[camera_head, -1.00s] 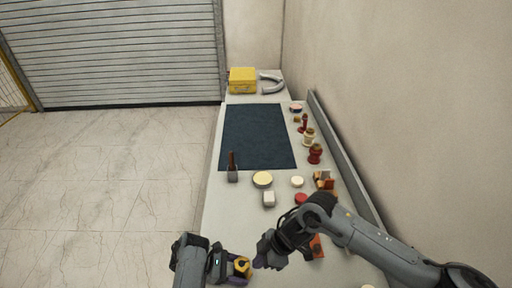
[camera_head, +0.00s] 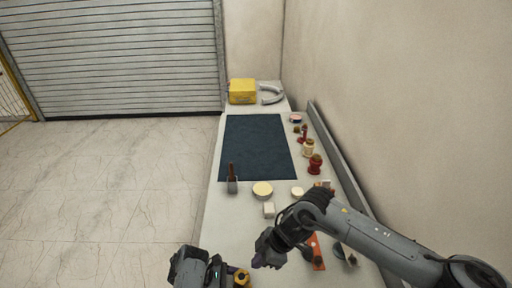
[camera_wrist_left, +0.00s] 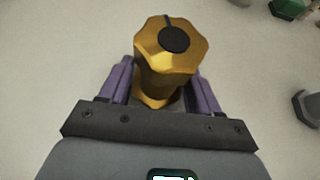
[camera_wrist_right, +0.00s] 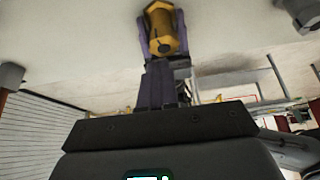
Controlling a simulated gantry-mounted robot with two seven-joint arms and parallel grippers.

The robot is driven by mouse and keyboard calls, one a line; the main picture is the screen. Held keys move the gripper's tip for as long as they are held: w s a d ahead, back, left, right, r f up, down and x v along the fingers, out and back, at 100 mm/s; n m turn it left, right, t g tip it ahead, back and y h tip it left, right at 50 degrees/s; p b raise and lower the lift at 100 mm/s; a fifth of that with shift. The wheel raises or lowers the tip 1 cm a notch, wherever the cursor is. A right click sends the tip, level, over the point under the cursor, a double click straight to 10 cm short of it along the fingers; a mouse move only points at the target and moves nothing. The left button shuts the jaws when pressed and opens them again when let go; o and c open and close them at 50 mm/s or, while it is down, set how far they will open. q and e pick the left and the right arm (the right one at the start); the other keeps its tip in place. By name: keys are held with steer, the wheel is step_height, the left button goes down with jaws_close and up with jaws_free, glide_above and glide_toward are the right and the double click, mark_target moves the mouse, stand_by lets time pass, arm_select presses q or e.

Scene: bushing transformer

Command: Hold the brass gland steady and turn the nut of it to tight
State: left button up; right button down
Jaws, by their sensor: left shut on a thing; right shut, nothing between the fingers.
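The brass gland (camera_wrist_left: 165,60) is gold-coloured, with a faceted nut and a black round centre. In the left wrist view it stands between the purple fingers of my left gripper (camera_wrist_left: 163,90), which is shut on its lower body. It also shows in the head view (camera_head: 242,277) at the bottom, and in the right wrist view (camera_wrist_right: 162,28) between the left fingers. My right gripper (camera_wrist_right: 160,70) is shut and empty, its purple fingertips just short of the gland in that view. In the head view my right gripper (camera_head: 258,262) is to the right of the gland, apart from it.
A bench (camera_head: 211,222) carries a dark blue mat (camera_head: 258,148), a yellow box (camera_head: 242,91) and a grey curved part (camera_head: 273,94). A brush (camera_head: 232,180), a cream round lid (camera_head: 262,190) and a white block (camera_head: 269,210) lie nearer. Red and cream insulators (camera_head: 314,165) line the right side.

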arm_select(q)
steer(key=shift+f, duration=0.1)
arm_select(e)
step_height(320, 180, down, 7)
stand_by(0.6)
steer(key=shift+s+a, duration=0.15)
steer(key=shift+a, duration=0.1)
stand_by(0.8)
steer(key=shift+s, duration=0.3)
steer(key=shift+d, duration=0.4)
step_height(320, 180, up, 6)
stand_by(0.7)
arm_select(q)
steer(key=o, duration=0.9)
